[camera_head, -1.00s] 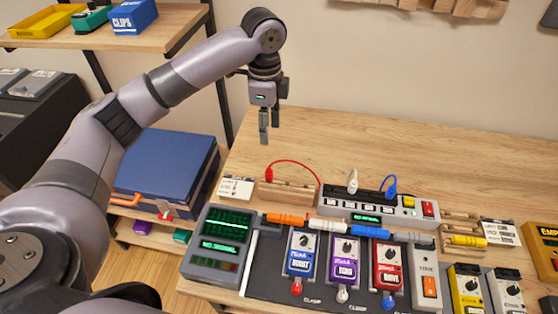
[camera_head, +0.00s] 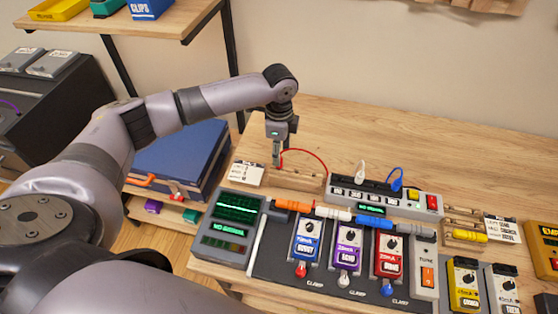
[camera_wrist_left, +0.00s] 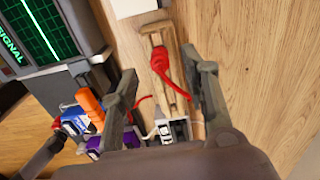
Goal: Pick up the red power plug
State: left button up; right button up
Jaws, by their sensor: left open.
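The red power plug (camera_wrist_left: 161,60) lies on a wooden rack (camera_wrist_left: 152,31) in the left wrist view, its red cable running down the picture. In the head view the plug is mostly hidden by my left gripper (camera_head: 277,160), and the red cable (camera_head: 309,152) arcs to the right from there. My left gripper is open and points down over the rack's left end. In the left wrist view its fingers (camera_wrist_left: 168,71) stand on either side of the plug with gaps visible. My right gripper is not in view.
A power strip (camera_head: 345,196) with white (camera_head: 360,170) and blue (camera_head: 396,179) plugs stands right of the rack. In front are a green-screen meter (camera_head: 228,222) and several pedals, such as a blue one (camera_head: 306,241). The table behind (camera_head: 400,140) is clear.

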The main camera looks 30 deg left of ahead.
pick_arm(q)
notch_tip(320, 180, down, 4)
jog(key=shift+f+p, duration=0.1)
jog(key=shift+p, duration=0.35)
jog(key=shift+c, duration=0.4)
grip_shut()
